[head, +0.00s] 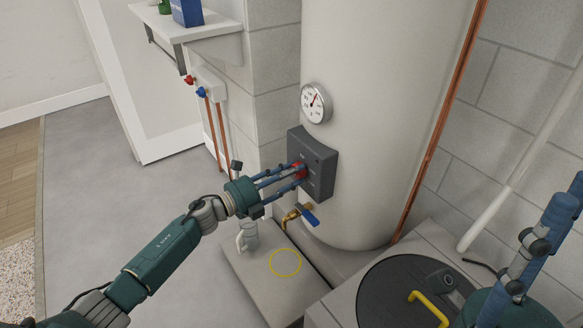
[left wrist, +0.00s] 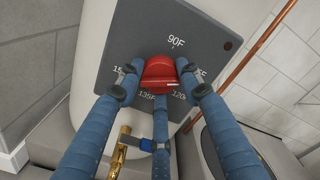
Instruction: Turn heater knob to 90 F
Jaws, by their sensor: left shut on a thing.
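The red heater knob (left wrist: 160,72) sits on a dark grey control panel (head: 322,160) on the front of the tank. In the left wrist view the panel reads 90F above the knob, with 135F and 120F below it; other labels are partly covered by my fingers. A small pale mark shows at the knob's lower edge; I cannot tell for sure which label it points to. My left gripper (head: 290,175) is shut on the knob, its blue fingers around it. My right gripper (head: 548,225) is at the right edge, partly cut off, away from the panel.
A round gauge (head: 316,103) is above the panel. A brass tap with a blue lever (head: 309,214) is just below it. A pale jug (head: 247,237) and a yellow ring (head: 285,262) are on the low ledge. A dark round lid (head: 385,300) is at front right. A copper pipe (head: 440,120) runs beside the tank.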

